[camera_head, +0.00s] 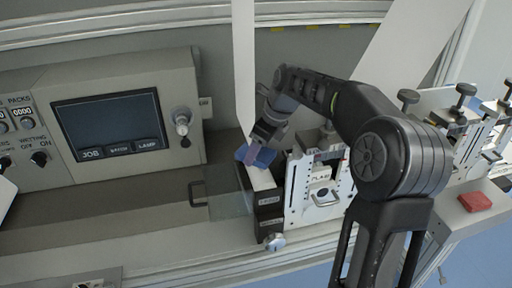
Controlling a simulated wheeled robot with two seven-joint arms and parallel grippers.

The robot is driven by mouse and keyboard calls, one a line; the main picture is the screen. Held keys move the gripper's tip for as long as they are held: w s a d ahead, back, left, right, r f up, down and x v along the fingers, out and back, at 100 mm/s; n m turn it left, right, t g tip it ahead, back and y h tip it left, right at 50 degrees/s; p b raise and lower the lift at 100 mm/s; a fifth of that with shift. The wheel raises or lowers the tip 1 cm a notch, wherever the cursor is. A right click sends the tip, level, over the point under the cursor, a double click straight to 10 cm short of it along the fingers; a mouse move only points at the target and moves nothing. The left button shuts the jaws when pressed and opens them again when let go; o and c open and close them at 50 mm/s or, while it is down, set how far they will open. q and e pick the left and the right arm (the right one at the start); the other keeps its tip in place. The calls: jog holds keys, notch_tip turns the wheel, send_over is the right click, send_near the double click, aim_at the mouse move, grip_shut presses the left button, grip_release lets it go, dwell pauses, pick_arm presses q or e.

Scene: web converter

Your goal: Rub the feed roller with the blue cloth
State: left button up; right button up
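My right gripper (263,142) comes in from the right and points down at the middle of the machine. The blue cloth (259,157) is at its fingertips, and the gripper appears shut on it. Just below the cloth is a pale, smooth surface (262,179), which looks like the feed roller. The cloth appears to lie against its upper end, though the contact is small in the picture. The gripper and cloth hide part of it. My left gripper is not in view.
A control panel with a dark screen (108,122) stands at left. White web (244,70) hangs behind the gripper. A clear guard (229,205) with a handle is left of the roller. A white slotted plate (298,192) stands right. A red block (475,202) lies far right.

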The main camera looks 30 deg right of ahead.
aim_at(260, 160)
dwell(0.3)
jog(key=shift+s+a+f+b, duration=0.1)
jog(key=shift+s+a+b, duration=0.1)
jog(key=shift+s, duration=0.25)
jog(key=shift+s+a+f+b, duration=0.1)
jog(key=shift+s+b, duration=0.1)
jog(key=shift+s, duration=0.2)
jog(key=shift+s+a, duration=0.25)
jog(key=shift+s, duration=0.5)
